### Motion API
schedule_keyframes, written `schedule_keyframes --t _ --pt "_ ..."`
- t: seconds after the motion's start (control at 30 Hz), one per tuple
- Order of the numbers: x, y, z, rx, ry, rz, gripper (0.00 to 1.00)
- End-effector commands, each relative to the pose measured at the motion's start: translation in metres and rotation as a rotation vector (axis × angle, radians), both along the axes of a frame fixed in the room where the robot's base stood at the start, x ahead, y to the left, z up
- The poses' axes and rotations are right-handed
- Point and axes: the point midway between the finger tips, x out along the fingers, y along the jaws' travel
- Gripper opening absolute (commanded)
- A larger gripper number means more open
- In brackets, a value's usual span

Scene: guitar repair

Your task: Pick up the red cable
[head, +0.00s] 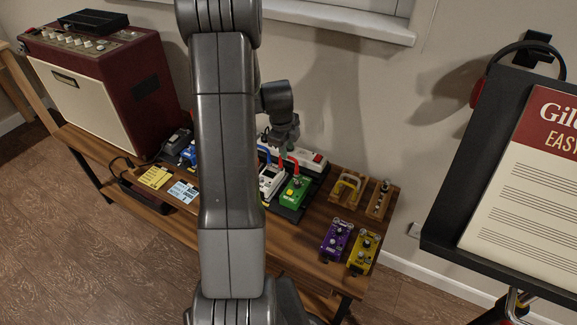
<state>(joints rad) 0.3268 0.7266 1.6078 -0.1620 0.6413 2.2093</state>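The red cable (295,165) is a short patch cable at the pedals on the wooden table. One red end stands at the green pedal (294,194) and another red part shows beside the white pedal (270,181). Its middle is hidden or too small to make out. My gripper (283,141) is dark grey and points down just above the cable. Its fingers are small and dark, so I cannot tell whether they are open or shut, or whether they touch the cable.
A blue cable (264,150) lies left of the red one. A white power strip (309,160) is behind. Purple (336,241) and yellow (362,252) pedals stand front right. A red amplifier (151,88) is left; a music stand (478,112) is right. My arm hides the table's middle.

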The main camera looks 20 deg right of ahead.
Motion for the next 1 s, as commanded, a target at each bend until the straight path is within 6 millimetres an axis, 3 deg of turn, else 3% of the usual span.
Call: schedule_keyframes --t 0.23,0.57,0.73,1.0 --pt "0.003 0.002 -0.038 0.002 0.004 0.0 0.28" --pt "0.005 0.0 -0.045 0.001 0.001 0.001 0.28" --pt "0.005 0.0 -0.045 0.001 0.001 0.001 0.0" --pt "0.005 0.0 -0.045 0.001 0.001 0.001 0.0"
